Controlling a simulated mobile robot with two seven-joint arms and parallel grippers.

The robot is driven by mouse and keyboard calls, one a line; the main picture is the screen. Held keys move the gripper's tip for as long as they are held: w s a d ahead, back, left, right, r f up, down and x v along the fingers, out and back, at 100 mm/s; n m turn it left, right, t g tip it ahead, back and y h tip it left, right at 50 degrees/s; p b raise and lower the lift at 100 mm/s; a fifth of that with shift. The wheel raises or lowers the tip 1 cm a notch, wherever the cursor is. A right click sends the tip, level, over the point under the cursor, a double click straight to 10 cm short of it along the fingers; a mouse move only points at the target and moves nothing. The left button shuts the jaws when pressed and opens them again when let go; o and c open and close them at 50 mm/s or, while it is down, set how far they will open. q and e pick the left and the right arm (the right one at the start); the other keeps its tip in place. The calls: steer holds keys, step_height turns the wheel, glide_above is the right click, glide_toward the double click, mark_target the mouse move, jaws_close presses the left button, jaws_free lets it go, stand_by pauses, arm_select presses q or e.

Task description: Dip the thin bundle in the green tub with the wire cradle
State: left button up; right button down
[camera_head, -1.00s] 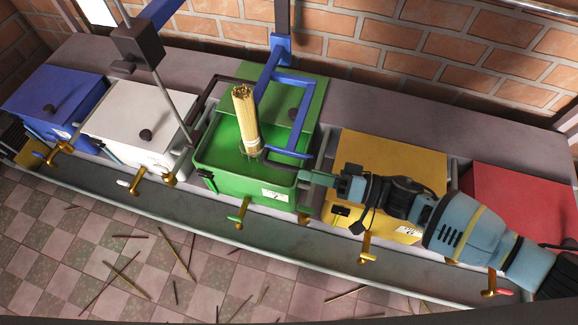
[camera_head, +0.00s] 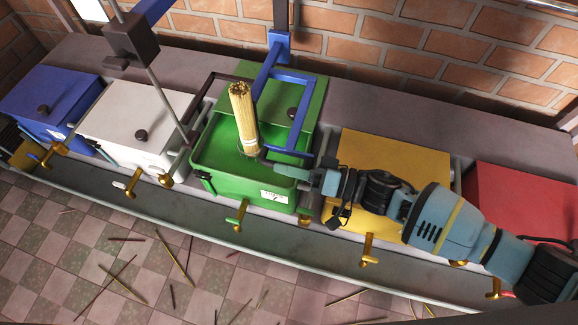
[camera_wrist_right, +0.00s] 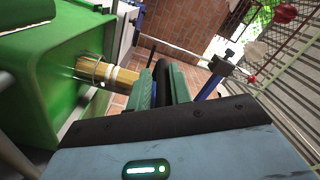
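The green tub (camera_head: 208,172) stands open in the middle of the row, with liquid inside. The thin bundle (camera_head: 242,118) of pale sticks stands nearly upright in it, its lower end at or in the liquid. The wire cradle (camera_head: 248,152) shows as a ring low around the bundle, with a dark handle toward the right. My right gripper (camera_head: 312,178) is at the tub's right rim, its narrow fingers closed on that handle. The right wrist view shows the bundle (camera_wrist_right: 123,79) and ring beside the fingers (camera_wrist_right: 163,82); the grip itself is partly hidden. My left gripper is out of view.
A blue frame (camera_head: 305,115) stands close behind and right of the bundle. Lidded white (camera_head: 115,110), blue (camera_head: 45,90), yellow (camera_head: 385,165) and red (camera_head: 515,195) tubs flank the green one. Brass taps line the front, and loose sticks lie on the tiled floor.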

step_height(320, 180, down, 5)
steer(key=shift+s+b, duration=0.1)
steer(key=shift+b, duration=1.1)
steer(key=c, duration=1.4)
jaws_free()
steer(key=p+v, duration=0.2)
steer(key=v, duration=0.5)
steer(key=shift+d+p, duration=0.3)
steer(key=shift+d, duration=0.05)
steer(key=shift+s+r, duration=0.1)
